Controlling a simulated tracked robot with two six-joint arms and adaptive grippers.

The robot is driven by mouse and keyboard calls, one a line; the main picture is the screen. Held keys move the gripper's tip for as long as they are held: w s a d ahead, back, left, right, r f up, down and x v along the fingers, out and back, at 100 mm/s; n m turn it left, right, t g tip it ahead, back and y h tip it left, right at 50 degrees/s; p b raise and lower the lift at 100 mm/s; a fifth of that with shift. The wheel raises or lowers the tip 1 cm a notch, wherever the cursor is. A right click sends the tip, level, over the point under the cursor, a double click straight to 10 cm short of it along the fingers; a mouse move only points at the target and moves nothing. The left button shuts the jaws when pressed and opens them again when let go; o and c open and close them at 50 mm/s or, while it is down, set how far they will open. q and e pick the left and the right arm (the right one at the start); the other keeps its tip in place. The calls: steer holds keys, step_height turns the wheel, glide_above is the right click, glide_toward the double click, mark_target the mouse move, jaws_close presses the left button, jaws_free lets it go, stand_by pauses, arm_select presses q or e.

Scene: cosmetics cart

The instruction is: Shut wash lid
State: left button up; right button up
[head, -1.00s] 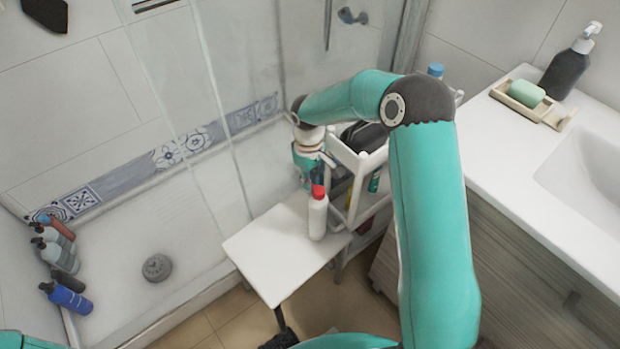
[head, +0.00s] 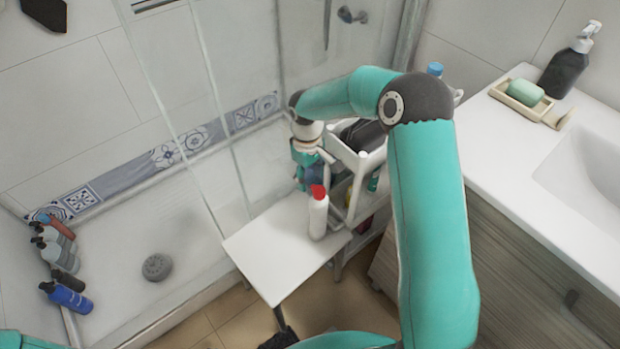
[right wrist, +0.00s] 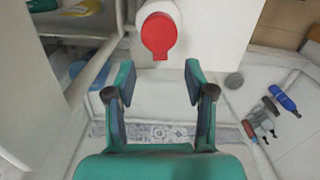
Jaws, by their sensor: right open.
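A white wash bottle (head: 317,219) with a red lid (head: 318,191) stands upright on a small white bench top (head: 272,255). In the right wrist view the red lid (right wrist: 160,36) is seen end-on at the top, with a rounded red part reaching toward my gripper. I cannot tell for sure whether the lid is open or shut. My right gripper (right wrist: 160,75) is open and empty, with the lid ahead of the gap between its fingers. In the head view my right gripper (head: 310,179) is just behind the bottle, partly hidden by it. My left gripper is out of view.
A white cart (head: 357,160) with dark items stands right behind the bottle, close to my right gripper. A glass shower screen (head: 215,120) is to the left. Several bottles (head: 62,255) stand in the shower tray. A washbasin counter (head: 510,170) is at the right.

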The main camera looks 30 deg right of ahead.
step_height(320, 180, up, 11)
steer(key=shift+w, duration=0.25)
stand_by(0.4)
